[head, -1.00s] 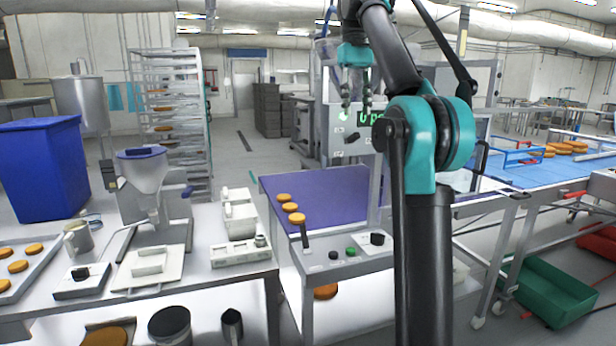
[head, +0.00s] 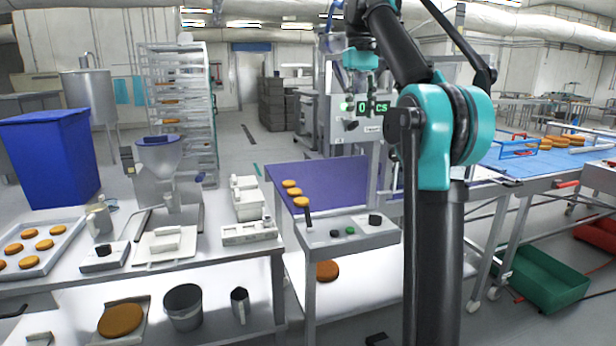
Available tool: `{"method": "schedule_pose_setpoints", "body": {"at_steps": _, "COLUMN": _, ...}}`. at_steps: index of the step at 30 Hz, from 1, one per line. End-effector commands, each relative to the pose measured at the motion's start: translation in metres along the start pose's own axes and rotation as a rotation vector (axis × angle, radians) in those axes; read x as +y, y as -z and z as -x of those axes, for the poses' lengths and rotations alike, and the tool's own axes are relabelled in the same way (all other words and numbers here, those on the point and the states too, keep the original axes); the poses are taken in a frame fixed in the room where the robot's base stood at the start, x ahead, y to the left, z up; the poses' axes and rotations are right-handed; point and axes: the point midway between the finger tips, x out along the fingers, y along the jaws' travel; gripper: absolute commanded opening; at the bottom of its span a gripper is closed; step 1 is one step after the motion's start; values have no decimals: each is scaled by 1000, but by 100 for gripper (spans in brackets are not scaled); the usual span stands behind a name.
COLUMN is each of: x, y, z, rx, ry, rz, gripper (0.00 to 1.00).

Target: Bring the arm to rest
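My gripper (head: 361,95) hangs fingers down at the upper middle of the head view, in front of a grey machine with a green display. Its two fingers look parted, with nothing seen between them. My black and teal arm rises at the right of the middle and bends over to the gripper. It hides part of the machine and the bench behind it.
A steel bench (head: 215,262) with a funnel device (head: 158,160) and a tray of rounds stands left. A blue bin (head: 52,160), a rack (head: 180,100), a blue conveyor (head: 515,168) and a green crate (head: 545,280) stand around.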

Motion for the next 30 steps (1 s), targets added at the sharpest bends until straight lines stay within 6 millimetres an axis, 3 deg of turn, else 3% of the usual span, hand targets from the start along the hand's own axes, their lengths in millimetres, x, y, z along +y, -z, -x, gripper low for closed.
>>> {"method": "schedule_pose_setpoints", "body": {"at_steps": 8, "x": 7, "y": 13, "z": -43, "rx": 52, "ry": -4, "rz": -31, "gripper": 36}}
{"method": "schedule_pose_setpoints", "body": {"at_steps": 13, "x": 12, "y": 18, "z": -93, "rx": 105, "ry": -8, "rz": -63, "gripper": 36}}
{"method": "schedule_pose_setpoints", "body": {"at_steps": 18, "x": 15, "y": 13, "z": -171, "rx": 178, "ry": -13, "rz": -106, "gripper": 36}}
{"method": "schedule_pose_setpoints", "body": {"at_steps": 23, "x": 14, "y": -7, "z": -251, "rx": 247, "ry": -17, "rz": -148, "gripper": 36}}
{"method": "schedule_pose_setpoints", "body": {"at_steps": 30, "x": 4, "y": -62, "z": -375, "rx": 351, "ry": -22, "rz": -211, "gripper": 36}}
